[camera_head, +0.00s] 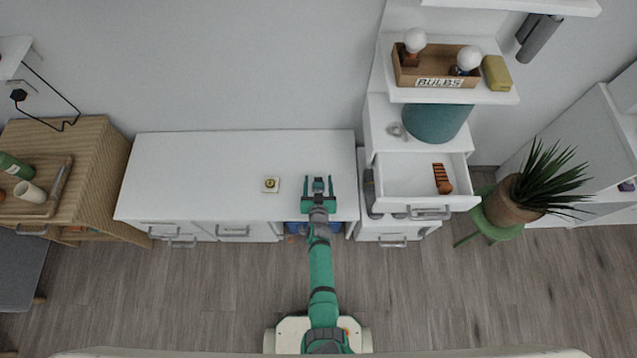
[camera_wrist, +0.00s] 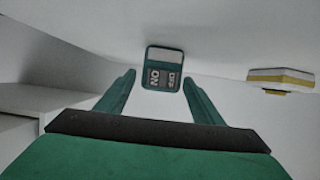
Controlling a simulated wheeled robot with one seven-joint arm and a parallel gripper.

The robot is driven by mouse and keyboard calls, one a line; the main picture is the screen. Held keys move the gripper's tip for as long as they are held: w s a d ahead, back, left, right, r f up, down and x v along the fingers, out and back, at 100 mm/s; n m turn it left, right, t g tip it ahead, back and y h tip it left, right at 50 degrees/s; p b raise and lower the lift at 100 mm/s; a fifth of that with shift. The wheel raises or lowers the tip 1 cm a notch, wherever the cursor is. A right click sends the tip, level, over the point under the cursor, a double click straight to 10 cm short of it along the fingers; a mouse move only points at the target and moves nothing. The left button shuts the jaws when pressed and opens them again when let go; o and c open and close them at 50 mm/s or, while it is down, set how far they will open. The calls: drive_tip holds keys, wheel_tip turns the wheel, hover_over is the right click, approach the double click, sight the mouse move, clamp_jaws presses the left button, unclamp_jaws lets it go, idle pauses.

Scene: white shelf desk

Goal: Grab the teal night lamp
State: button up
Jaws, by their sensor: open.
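The teal night lamp (camera_wrist: 165,55) is a small flat block with a teal frame, a pale panel and a dark lettered switch part. In the wrist view it is centred between and slightly beyond my fingertips, with a gap on both sides. In the head view the lamp (camera_head: 318,186) is small and lies between the fingers at the right end of the white desk. My gripper (camera_head: 319,181) is open over the desk there. In the wrist view my gripper (camera_wrist: 158,77) has its two teal fingers spread and holds nothing. Whether the fingers touch the desk, I cannot tell.
A small yellow and white block (camera_head: 270,185) lies left of my gripper on the otherwise clear desk (camera_head: 200,170). A teal round object (camera_head: 437,122) stands under the shelf with the bulb box.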

drive_tip(key=c, duration=1.2)
drive_tip(key=shift+o, duration=0.2)
drive_tip(key=shift+d+r, duration=0.2)
drive_tip(key=shift+r, duration=0.05)
